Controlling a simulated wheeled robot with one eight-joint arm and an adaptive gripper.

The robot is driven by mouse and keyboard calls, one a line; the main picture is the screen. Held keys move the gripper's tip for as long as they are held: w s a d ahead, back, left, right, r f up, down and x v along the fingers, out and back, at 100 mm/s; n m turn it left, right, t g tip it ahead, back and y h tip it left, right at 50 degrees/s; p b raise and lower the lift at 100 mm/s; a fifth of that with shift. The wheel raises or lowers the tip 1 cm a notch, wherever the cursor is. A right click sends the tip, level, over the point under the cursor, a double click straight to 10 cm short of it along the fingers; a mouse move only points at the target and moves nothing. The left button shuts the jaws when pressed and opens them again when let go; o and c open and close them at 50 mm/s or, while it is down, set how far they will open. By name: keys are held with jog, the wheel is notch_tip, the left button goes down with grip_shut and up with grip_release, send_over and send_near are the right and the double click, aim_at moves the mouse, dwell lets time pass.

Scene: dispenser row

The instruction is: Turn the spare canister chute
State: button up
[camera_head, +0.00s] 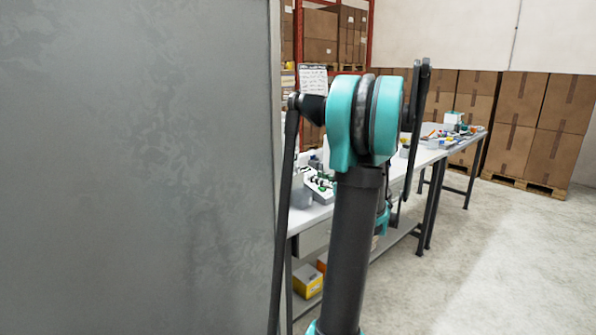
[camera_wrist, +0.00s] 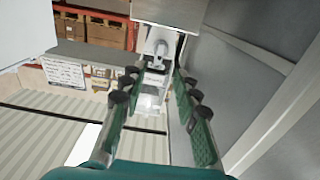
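My gripper (camera_wrist: 156,76) is open in the wrist view, its two green fingers with dark pads spread apart. Between and beyond the fingertips is a pale dispenser unit (camera_wrist: 158,34) with a rounded grey part, possibly the chute (camera_wrist: 158,52). A small label with reddish print (camera_wrist: 154,79) and a clear part (camera_wrist: 149,103) show below it. I cannot tell which dispenser is the spare canister one, or whether a finger touches it. In the head view the fingers and the chute are hidden.
A large grey panel (camera_head: 135,170) fills the left of the head view, close to my arm. Behind stand worktables (camera_head: 312,217) with small parts, and stacked cartons (camera_head: 515,135). A written sheet (camera_wrist: 64,73) hangs left in the wrist view. The floor at right (camera_head: 510,255) is clear.

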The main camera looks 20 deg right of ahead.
aim_at(299, 170)
jog(key=x, duration=1.1)
jog(key=shift+w, duration=0.15)
grip_shut()
